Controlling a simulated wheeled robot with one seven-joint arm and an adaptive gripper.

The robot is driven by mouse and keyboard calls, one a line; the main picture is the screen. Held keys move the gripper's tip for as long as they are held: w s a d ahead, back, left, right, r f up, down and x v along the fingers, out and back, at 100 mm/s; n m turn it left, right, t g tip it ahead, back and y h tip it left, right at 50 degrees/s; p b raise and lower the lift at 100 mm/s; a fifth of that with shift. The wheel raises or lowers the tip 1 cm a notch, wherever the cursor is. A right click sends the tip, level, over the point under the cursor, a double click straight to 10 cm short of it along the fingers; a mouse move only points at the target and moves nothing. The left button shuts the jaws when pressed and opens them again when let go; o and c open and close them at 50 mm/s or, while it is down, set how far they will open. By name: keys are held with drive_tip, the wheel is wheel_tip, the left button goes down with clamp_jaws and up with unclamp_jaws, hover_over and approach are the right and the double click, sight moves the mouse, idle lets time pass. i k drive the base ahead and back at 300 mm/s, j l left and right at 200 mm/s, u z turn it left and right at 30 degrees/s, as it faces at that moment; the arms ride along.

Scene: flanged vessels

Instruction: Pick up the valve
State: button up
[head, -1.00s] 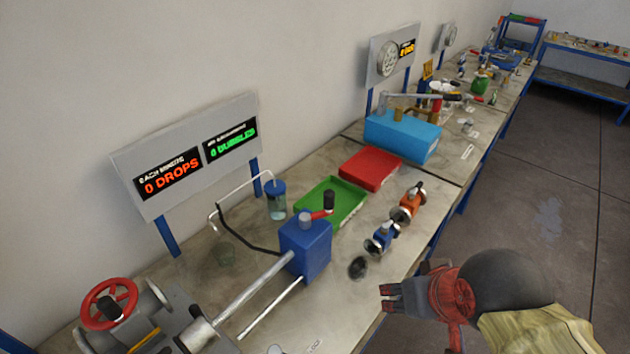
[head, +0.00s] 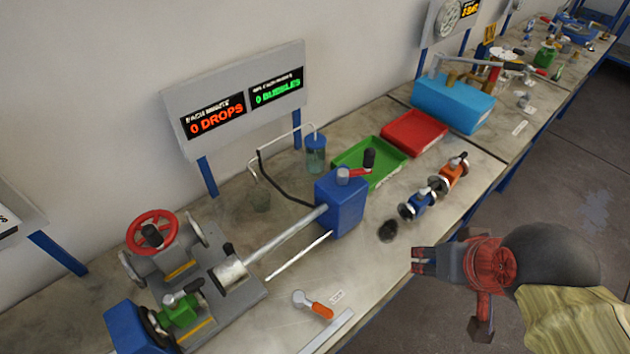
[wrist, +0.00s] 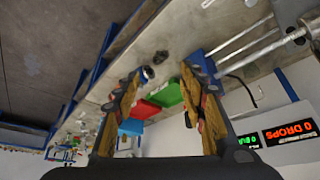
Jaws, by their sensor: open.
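A blue flanged valve (head: 417,204) stands near the table's front edge. An orange flanged valve (head: 453,172) stands just behind it to the right. A green valve (head: 181,311) sits in the grey test fixture at the lower left. My gripper (head: 416,262) is off the front edge, apart from all the valves. In the wrist view my gripper (wrist: 160,74) is open with nothing held between its fingers. Part of the blue valve (wrist: 148,72) shows beyond the fingers there; the orange valve is not clear in that view.
The table (head: 375,275) has bare room at its front. A dark round part (head: 388,231) lies beside the blue valve. A blue block (head: 342,207) with rods, a green tray (head: 352,158), a red tray (head: 414,133) and an orange-handled tool (head: 318,308) are around.

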sight(184, 313)
drive_tip(key=u, duration=2.15)
